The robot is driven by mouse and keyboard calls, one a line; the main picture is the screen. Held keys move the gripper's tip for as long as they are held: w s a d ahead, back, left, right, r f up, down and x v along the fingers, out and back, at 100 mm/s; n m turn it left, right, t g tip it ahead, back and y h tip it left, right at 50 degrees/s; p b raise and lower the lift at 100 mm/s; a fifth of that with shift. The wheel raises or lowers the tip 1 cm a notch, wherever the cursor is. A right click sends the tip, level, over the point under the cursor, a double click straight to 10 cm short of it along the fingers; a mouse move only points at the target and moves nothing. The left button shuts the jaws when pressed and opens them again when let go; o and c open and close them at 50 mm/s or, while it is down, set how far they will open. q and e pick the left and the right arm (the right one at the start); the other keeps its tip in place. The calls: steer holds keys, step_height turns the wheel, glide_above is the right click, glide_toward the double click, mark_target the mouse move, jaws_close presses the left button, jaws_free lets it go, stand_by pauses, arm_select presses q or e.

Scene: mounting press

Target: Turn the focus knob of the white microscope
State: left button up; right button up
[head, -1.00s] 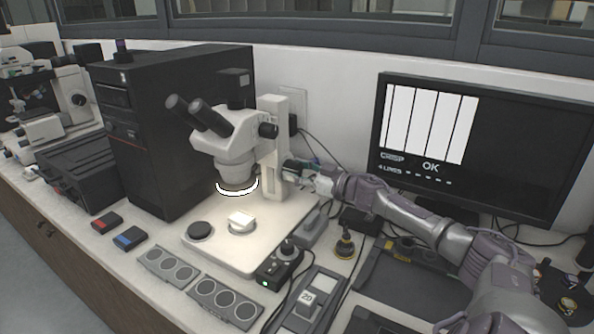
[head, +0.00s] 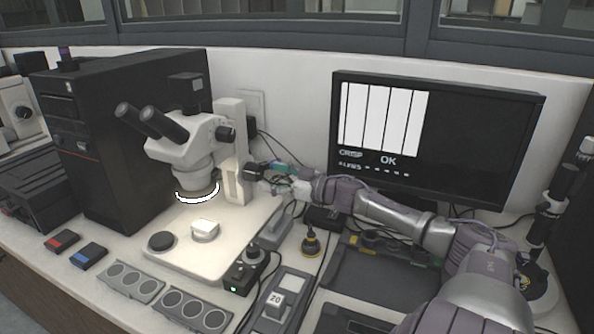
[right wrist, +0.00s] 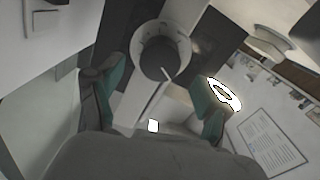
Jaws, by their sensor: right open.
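The white microscope (head: 182,150) stands on a pale base plate, with two black eyepieces and a lit ring under its head. Its black focus knob (head: 227,134) sticks out on the right side, by the column. My right gripper (head: 256,173) is open, beside the column and a little below and right of the knob. In the right wrist view, the round dark knob (right wrist: 165,62) with a white line shows ahead, above the space between my open, green-padded fingers (right wrist: 157,100). The fingers appear apart from it. My left gripper is not in view.
A monitor (head: 470,140) reading "CRISP" and "OK" stands behind my right arm. A black computer tower (head: 100,150) stands left of the microscope. A control box (head: 245,268), a yellow-black item (head: 311,243) and a dark tray (head: 375,278) lie in front.

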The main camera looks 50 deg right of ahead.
steer(key=v, duration=0.7)
steer(key=shift+s, duration=0.25)
stand_by(1.7)
